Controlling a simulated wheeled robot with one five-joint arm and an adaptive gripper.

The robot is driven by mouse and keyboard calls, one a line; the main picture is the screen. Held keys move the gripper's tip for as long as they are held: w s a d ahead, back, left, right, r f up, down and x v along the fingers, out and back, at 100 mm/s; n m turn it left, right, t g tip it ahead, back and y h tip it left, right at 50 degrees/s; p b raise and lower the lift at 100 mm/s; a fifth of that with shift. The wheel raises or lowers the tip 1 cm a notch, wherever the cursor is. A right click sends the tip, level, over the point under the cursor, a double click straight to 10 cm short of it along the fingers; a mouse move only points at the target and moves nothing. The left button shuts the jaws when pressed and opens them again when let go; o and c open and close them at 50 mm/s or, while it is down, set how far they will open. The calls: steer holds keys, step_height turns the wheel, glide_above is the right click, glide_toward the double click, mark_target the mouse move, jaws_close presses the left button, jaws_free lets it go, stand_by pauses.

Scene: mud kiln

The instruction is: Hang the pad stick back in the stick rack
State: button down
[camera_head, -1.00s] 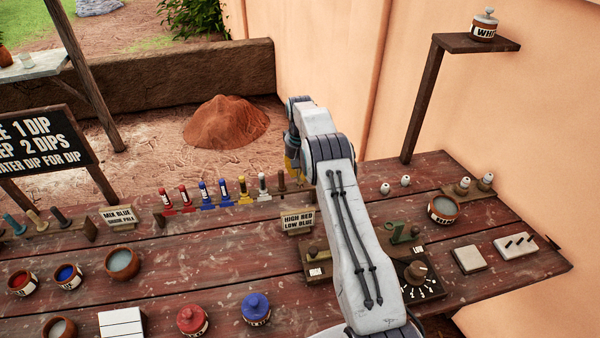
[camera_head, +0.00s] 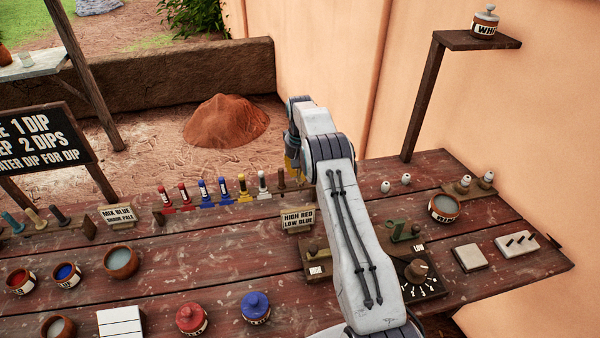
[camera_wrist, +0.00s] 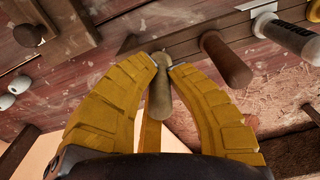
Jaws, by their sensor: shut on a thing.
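My gripper (camera_head: 293,166) is beyond the sign, at the right end of the stick rack (camera_head: 217,206), and my arm partly hides it. In the wrist view its yellow fingers (camera_wrist: 162,64) are shut on a short olive-tan stick (camera_wrist: 159,98), which I take as the pad stick. Its rounded end points towards the camera. The rack's wooden bar (camera_wrist: 188,42) runs just beyond the stick. A brown stick (camera_wrist: 226,60) stands out from the bar beside it, apart from the fingers. I cannot tell whether the held stick touches the rack.
Several coloured sticks, such as a blue one (camera_head: 224,190), stand along the rack. The "HIGH RED LOW BLUE" sign (camera_head: 298,220) stands in front of my gripper. A dial panel (camera_head: 418,275) is at the right. The red jar (camera_head: 193,320) and blue jar (camera_head: 256,308) stand nearer.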

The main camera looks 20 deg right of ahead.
steer(key=shift+f+b, duration=0.4)
stand_by(0.3)
steer(key=c, duration=0.6)
jaws_free()
steer(key=shift+r, duration=0.1)
steer(key=shift+r+p, duration=2.45)
steer(key=shift+r, duration=1.25)
